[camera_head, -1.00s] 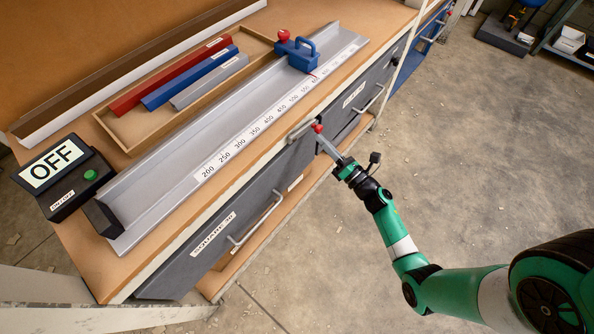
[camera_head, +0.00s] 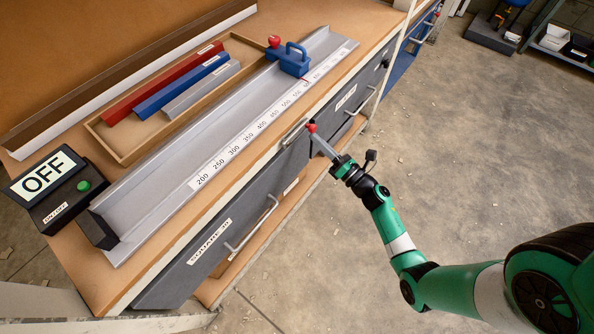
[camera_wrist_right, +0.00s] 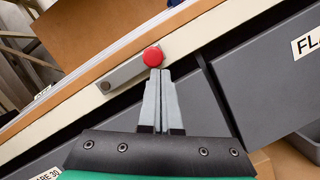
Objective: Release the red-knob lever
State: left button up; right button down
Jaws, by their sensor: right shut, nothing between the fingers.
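A red knob (camera_head: 312,128) sits at the end of a flat grey lever (camera_head: 293,133) on the bench's front edge. In the right wrist view the red knob (camera_wrist_right: 153,57) and grey lever bar (camera_wrist_right: 128,72) are close up. The bar lies along the edge, with its pivot end at the lower left. My right gripper (camera_head: 316,135) is shut and empty, its fingertips (camera_wrist_right: 160,72) right at the knob, overlapping its lower side in the picture. I cannot tell if they touch. My left gripper is not in view.
A blue stop block (camera_head: 290,61) with its own red knob (camera_head: 274,41) sits on the metal rail (camera_head: 170,180). A tray (camera_head: 119,157) holds red, blue and grey bars. An OFF box (camera_head: 66,204) is at the left. Grey drawers with handles (camera_head: 252,225) lie below; open floor is right.

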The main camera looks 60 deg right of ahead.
jog(key=s+a+f+b, duration=0.1)
jog(key=s+a+f, duration=0.2)
jog(key=s+f, duration=0.3)
jog(key=s, duration=0.3)
jog(key=shift+s+b, duration=0.25)
jog(key=shift+b, duration=0.15)
